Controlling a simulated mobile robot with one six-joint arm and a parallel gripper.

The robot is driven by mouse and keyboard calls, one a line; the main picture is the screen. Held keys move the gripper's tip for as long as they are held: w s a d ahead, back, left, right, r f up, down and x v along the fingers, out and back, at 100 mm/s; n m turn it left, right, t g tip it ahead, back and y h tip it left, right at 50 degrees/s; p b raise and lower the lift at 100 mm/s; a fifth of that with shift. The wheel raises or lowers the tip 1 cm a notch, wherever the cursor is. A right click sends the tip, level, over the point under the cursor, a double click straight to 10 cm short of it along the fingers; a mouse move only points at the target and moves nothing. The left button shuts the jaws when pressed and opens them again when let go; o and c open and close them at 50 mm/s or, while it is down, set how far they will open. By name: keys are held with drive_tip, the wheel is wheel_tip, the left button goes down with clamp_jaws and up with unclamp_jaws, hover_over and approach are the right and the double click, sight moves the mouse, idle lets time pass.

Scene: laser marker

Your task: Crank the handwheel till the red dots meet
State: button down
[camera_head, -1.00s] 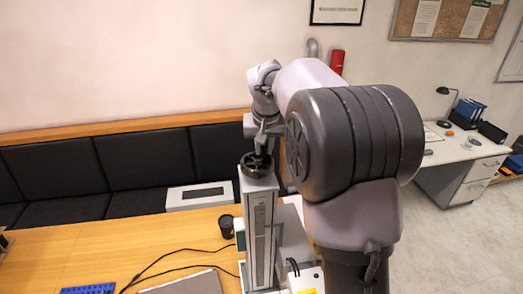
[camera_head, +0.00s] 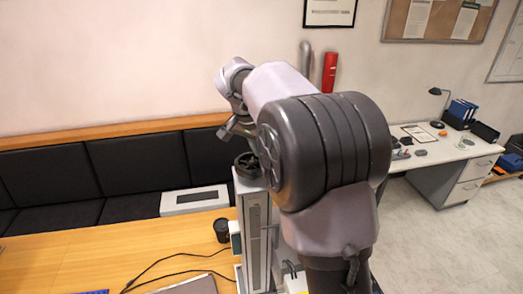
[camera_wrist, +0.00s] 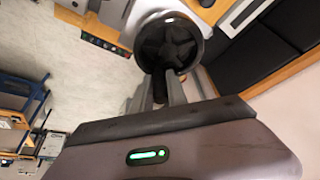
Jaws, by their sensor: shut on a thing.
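The black handwheel (camera_head: 248,165) lies on top of the tall grey column (camera_head: 256,235) of the laser marker. In the wrist view the spoked wheel (camera_wrist: 168,40) faces the camera just beyond my fingertips. My gripper (camera_wrist: 159,88) is shut on the dark crank handle (camera_wrist: 159,84) at the wheel's rim. In the head view my wrist is tilted above the wheel, and my arm covers the wheel's right side and the fingertips. No red dots can be made out in either view.
A black cup (camera_head: 222,230) stands on the wooden table (camera_head: 75,265) left of the column. Dark cables (camera_head: 165,260) run across the table. A white box (camera_head: 194,200) sits behind, before the black bench (camera_head: 110,175). A desk (camera_head: 440,152) stands far right.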

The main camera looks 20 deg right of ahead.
idle(0.5)
drive_tip(key=c, duration=1.3)
unclamp_jaws()
drive_tip(key=shift+s, duration=0.1)
drive_tip(key=p+v, duration=0.2)
drive_tip(key=v, duration=1.5)
drive_tip(key=shift+a+r+p, duration=0.2)
drive_tip(key=shift+p, duration=0.15)
